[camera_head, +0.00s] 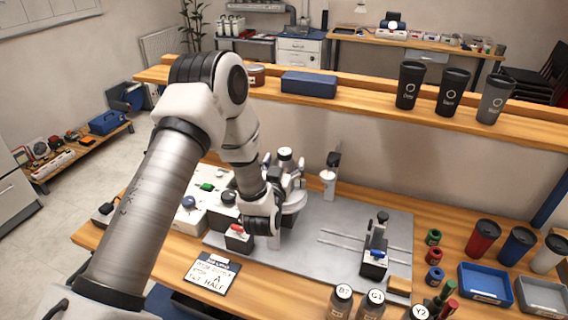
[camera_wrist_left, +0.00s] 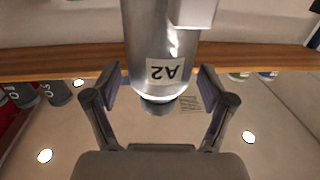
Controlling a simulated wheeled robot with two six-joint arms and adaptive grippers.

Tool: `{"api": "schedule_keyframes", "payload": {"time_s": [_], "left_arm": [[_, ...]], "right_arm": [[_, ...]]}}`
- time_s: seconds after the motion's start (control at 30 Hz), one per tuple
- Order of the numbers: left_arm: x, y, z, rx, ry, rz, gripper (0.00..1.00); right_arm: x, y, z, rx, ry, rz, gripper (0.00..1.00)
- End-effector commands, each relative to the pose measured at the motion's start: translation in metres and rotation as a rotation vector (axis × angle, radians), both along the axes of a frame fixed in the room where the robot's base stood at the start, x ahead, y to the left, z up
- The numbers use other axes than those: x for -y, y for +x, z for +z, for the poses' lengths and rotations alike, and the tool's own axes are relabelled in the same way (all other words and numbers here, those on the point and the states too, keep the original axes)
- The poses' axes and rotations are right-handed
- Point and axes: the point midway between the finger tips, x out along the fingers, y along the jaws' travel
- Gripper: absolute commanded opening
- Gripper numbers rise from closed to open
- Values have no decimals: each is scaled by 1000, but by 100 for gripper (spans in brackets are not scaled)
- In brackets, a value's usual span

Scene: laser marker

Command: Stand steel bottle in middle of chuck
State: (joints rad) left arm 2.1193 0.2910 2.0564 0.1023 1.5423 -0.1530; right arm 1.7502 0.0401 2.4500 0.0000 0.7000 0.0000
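A steel bottle marked A2 (camera_wrist_left: 160,45) fills the middle of the left wrist view, which is upside down; its dark cap points down there, so it stands upright. In the head view a white-topped bottle (camera_head: 285,154), seemingly the same one, stands among the jaws of the white chuck (camera_head: 294,197), partly hidden by my left arm. A white block (camera_wrist_left: 196,12), perhaps a chuck jaw, covers part of its lower side. My right gripper is out of view.
A laser column (camera_head: 329,178) stands behind the chuck on the grey plate (camera_head: 340,215). A black-and-blue fixture (camera_head: 376,250) is to the right. More bottles (camera_head: 371,304) stand at the front edge. A sign (camera_head: 212,274) lies front left. Blue tray (camera_head: 486,284) at right.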

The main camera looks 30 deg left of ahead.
Motion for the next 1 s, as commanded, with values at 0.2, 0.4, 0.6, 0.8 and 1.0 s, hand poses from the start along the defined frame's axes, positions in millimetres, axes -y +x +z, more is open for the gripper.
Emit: {"api": "schedule_keyframes", "payload": {"time_s": [0.2,0.4,0.6,0.8,1.0], "left_arm": [[0,-1,0,1,0,0,82],[9,-23,-4,-2,-1,0,82],[27,-72,-5,-3,1,-2,82],[40,-106,-3,-1,2,-1,82],[42,-113,0,2,1,0,82]], "right_arm": [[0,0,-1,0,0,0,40],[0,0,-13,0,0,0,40],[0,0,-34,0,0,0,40],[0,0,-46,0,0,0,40],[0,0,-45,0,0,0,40]]}}
